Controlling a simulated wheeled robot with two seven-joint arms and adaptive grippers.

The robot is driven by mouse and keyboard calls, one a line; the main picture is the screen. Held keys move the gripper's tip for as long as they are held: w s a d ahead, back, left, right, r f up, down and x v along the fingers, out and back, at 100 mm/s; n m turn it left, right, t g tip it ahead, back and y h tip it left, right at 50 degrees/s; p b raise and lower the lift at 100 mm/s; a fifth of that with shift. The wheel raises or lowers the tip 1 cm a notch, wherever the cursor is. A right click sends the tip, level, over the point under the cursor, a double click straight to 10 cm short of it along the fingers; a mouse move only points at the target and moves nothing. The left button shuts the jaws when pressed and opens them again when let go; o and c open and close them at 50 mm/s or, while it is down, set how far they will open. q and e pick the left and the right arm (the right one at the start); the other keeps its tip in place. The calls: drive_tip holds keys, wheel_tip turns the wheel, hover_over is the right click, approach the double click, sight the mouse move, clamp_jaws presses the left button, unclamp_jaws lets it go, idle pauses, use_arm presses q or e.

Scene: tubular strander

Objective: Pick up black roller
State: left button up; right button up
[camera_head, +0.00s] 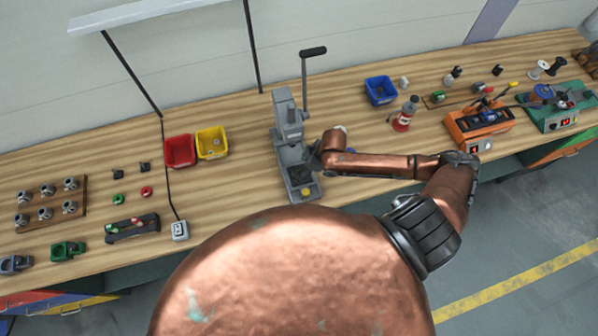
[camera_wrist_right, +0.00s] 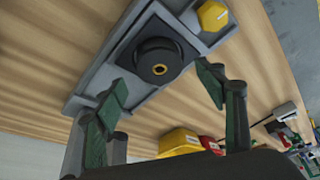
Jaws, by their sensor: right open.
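The black roller (camera_wrist_right: 150,52) shows in the right wrist view as a round black part with a brass-coloured centre. It sits on a dark square plate on the grey base of the lever press (camera_head: 290,135). My right gripper (camera_wrist_right: 163,88) is open, with one green-padded finger on each side of the roller's near side. Nothing is between the fingers, and I cannot tell how far their tips are above the base. My left gripper is not in view.
A yellow hexagonal knob (camera_wrist_right: 213,15) is on the press base close to the roller. The press column and lever (camera_head: 305,75) stand behind my gripper. Red (camera_head: 180,151) and yellow (camera_head: 212,142) bins are to the left, a blue bin (camera_head: 380,90) and red bottle (camera_head: 404,116) to the right.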

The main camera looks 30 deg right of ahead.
sight(299, 172)
drive_tip(key=x, duration=0.2)
drive_tip(key=shift+a+f, duration=0.15)
drive_tip(key=shift+f, duration=0.25)
drive_tip(key=shift+w+f, duration=0.1)
drive_tip(key=c, duration=1.5)
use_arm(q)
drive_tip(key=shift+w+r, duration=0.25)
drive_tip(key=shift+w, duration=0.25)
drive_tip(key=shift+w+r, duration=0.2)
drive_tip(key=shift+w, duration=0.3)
use_arm(e)
clamp_jaws()
